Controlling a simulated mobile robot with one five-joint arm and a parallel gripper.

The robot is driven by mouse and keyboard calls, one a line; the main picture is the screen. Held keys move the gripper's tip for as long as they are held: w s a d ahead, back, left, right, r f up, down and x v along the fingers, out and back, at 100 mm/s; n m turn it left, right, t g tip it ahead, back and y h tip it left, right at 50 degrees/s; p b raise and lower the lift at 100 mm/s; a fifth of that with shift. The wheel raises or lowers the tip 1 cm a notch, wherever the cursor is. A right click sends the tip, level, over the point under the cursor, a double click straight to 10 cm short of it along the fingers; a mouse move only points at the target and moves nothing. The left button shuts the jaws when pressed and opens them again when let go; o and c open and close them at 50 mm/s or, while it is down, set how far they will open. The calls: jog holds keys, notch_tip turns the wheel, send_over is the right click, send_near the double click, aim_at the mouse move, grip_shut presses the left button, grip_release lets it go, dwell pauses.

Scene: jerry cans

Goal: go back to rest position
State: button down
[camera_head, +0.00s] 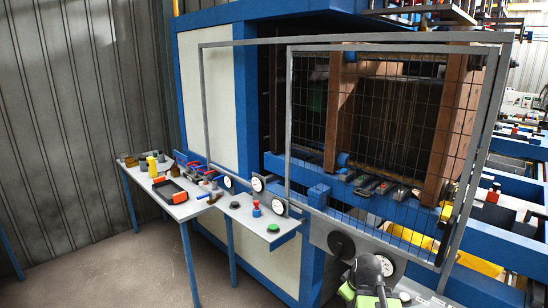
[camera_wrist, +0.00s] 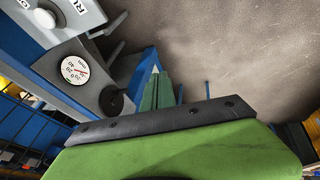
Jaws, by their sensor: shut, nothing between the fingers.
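My gripper (camera_head: 370,300) shows at the bottom edge of the head view, right of centre, as a dark and grey rounded shape with bright green parts. It is partly cut off by the frame edge. In the wrist view its green and black body fills the lower part, with narrow green fingers (camera_wrist: 158,92) beyond it. The fingers are shut with nothing between them. In the head view the gripper is close to a round gauge and a dark round knob at the low right end of the machine front.
A grey workbench (camera_head: 183,212) with tools, an orange-ended black tray (camera_head: 170,191) and a yellow bottle (camera_head: 152,167) stands at left. A shelf (camera_head: 250,218) holds red and green buttons. A mesh guard (camera_head: 375,140) fronts the blue machine. Bare floor (camera_head: 90,275) lies at lower left.

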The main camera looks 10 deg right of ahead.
jog(key=s+a+f+g+y+b, duration=0.1)
jog(key=a+f+g, duration=0.15)
jog(key=a, duration=1.45)
jog(key=s+a+f+m+g, duration=0.1)
jog(key=s+a+m+g, duration=0.1)
jog(key=s+m, duration=0.4)
jog(key=shift+s, duration=0.15)
jog(key=shift+f+g, duration=0.1)
jog(key=shift+g, duration=0.15)
